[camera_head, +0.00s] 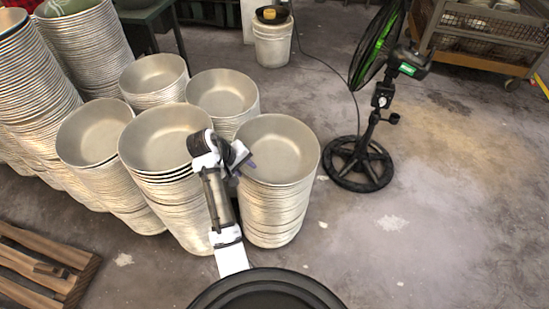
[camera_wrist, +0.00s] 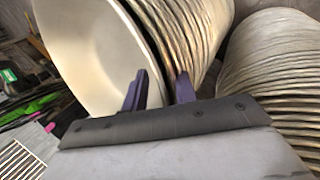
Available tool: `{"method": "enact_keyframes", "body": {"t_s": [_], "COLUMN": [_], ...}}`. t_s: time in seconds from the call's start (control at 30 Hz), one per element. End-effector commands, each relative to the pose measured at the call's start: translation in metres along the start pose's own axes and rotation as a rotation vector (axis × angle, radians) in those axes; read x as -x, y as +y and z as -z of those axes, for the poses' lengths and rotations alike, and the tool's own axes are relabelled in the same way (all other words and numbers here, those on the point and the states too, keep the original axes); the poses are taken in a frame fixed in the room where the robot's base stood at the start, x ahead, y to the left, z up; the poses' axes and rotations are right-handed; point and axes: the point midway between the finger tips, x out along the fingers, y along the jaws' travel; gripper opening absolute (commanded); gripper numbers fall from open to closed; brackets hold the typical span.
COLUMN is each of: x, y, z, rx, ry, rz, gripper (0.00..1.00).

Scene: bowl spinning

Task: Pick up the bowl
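Pale metal bowls stand in tall nested stacks. The top bowl (camera_head: 280,150) of the front right stack lies beside my gripper (camera_head: 245,164), which is at its left rim. In the wrist view, the bowl's pale inside (camera_wrist: 85,45) fills the upper left, with the ridged stack side to its right. My gripper (camera_wrist: 160,92) has two purple fingers, apart and open. The left finger shows against the bowl's inside and the right one against the stacked rims, with the top rim between them. I cannot tell whether either finger touches it.
Another bowl stack (camera_head: 165,135) stands close on the left of my arm, with several more behind. A black fan (camera_head: 365,150) stands on the right. A wooden pallet (camera_head: 40,265) lies at lower left. A white bucket (camera_head: 272,45) stands behind.

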Motion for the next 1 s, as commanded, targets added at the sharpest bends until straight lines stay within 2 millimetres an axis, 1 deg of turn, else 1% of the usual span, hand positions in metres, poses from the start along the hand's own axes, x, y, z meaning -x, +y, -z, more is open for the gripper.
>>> {"method": "enact_keyframes", "body": {"t_s": [0.17, 0.3, 0.37, 0.4, 0.87, 1.0], "x": [-0.0002, 0.0000, 0.0000, 0.0000, 0.0013, 0.0046], "y": [0.0000, 0.0000, -0.0001, -0.0001, 0.0008, 0.0029], "z": [0.0000, -0.0001, -0.0001, -0.0001, 0.0004, 0.0005], "rx": [0.000, 0.000, 0.000, 0.000, -0.001, -0.002], "ry": [0.000, 0.000, 0.000, 0.000, 0.002, 0.002], "rz": [0.000, 0.000, 0.000, 0.000, -0.002, -0.002], "gripper": [0.28, 0.10, 0.02, 0.00, 0.00, 0.00]}}
